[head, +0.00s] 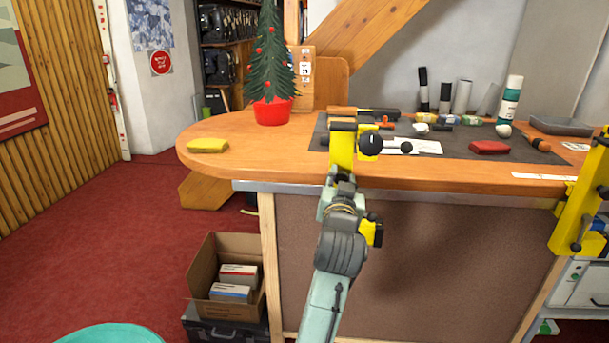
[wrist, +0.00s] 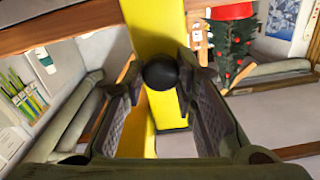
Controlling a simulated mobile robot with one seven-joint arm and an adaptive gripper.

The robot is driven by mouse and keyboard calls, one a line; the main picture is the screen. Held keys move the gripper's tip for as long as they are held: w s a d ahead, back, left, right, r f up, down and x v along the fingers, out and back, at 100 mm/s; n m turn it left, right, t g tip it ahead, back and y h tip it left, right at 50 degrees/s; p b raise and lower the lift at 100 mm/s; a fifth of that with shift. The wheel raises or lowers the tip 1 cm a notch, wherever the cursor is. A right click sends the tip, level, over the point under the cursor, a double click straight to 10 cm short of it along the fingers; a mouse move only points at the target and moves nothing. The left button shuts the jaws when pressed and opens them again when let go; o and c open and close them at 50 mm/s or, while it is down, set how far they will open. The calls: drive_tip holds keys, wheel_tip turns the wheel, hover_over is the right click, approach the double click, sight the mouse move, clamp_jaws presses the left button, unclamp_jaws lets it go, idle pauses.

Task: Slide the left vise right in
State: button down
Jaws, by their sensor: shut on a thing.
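The left vise (head: 343,150) is yellow and stands at the front edge of the bench, with dark round knobs at its top. My arm hides much of its lower part in the head view. In the wrist view its yellow body (wrist: 153,25) rises behind a black ball knob (wrist: 160,72). My gripper (wrist: 160,85) has its two fingers on either side of this knob and is shut on it. In the head view my gripper (head: 341,188) is just below the vise's top, at the bench edge.
A second yellow vise (head: 578,205) is at the bench's right end. A dark mat (head: 460,150) with tools and a red block (head: 489,147) lies on the bench. A small Christmas tree (head: 272,60) and yellow sponge (head: 207,145) are at left. An open carton (head: 225,275) stands below.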

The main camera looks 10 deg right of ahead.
drive_tip(key=d, duration=0.2)
drive_tip(key=s+d, duration=0.1)
drive_tip(key=d, duration=0.2)
drive_tip(key=shift+s+d, duration=0.3)
drive_tip(key=shift+s, duration=0.1)
drive_tip(key=c, duration=1.2)
unclamp_jaws()
drive_tip(key=shift+d, duration=0.15)
drive_tip(key=shift+c, duration=0.2)
